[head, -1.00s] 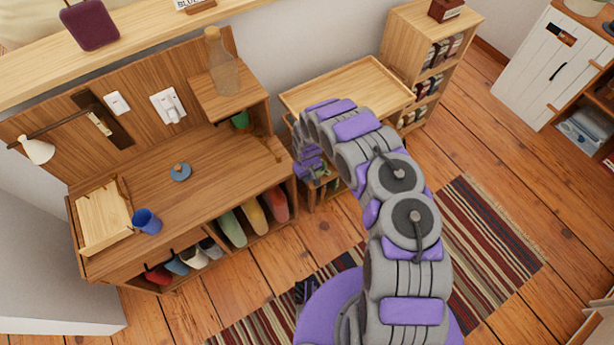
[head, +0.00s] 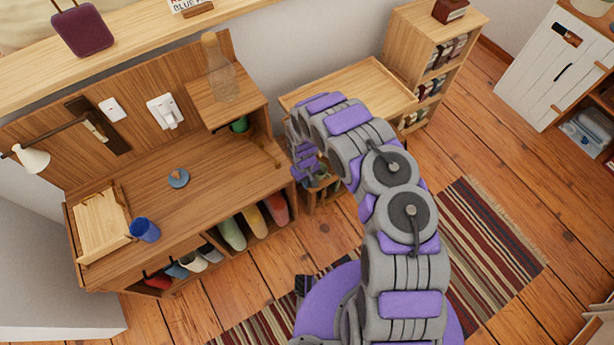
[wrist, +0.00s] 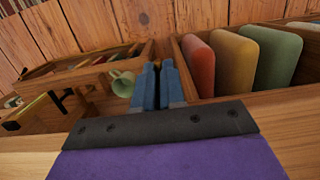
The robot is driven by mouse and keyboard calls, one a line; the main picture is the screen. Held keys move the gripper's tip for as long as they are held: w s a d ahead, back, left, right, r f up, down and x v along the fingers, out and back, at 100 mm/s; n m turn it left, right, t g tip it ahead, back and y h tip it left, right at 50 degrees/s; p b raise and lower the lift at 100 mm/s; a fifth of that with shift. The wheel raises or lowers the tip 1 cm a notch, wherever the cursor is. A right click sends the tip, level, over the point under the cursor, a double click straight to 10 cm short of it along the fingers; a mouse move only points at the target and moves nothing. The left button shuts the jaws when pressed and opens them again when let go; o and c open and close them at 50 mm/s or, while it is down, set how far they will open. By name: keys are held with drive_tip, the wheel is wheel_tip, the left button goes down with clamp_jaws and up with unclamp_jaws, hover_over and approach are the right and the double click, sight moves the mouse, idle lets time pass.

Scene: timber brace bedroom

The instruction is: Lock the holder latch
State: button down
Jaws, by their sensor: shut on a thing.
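My gripper (wrist: 157,88) shows in the wrist view as two blue fingers close together, pointing away from the camera. They are shut on a thin wooden part between them, which they mostly hide. I cannot tell whether this is the holder latch. The fingers are beside the wooden divider left of the red upright piece (wrist: 198,64). A wooden holder-like frame (wrist: 85,74) with a pale green funnel-shaped thing (wrist: 122,84) lies left of the fingers. In the head view my fingers are hidden; my purple wrist (head: 304,160) is down beside the desk's right end.
A tray-topped table (head: 375,85) and shelf (head: 440,45) stand behind my arm. A striped rug (head: 490,245) covers the floor at right.

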drive_tip(key=c, duration=1.2)
unclamp_jaws()
drive_tip(key=shift+r, duration=0.1)
drive_tip(key=r+p, duration=0.1)
drive_tip(key=r, duration=0.4)
drive_tip(key=w+a+r+p, duration=0.1)
drive_tip(key=r+p, duration=0.1)
drive_tip(key=r, duration=0.4)
drive_tip(key=w+r+p, duration=0.1)
drive_tip(key=r, duration=0.5)
drive_tip(key=shift+a, duration=0.25)
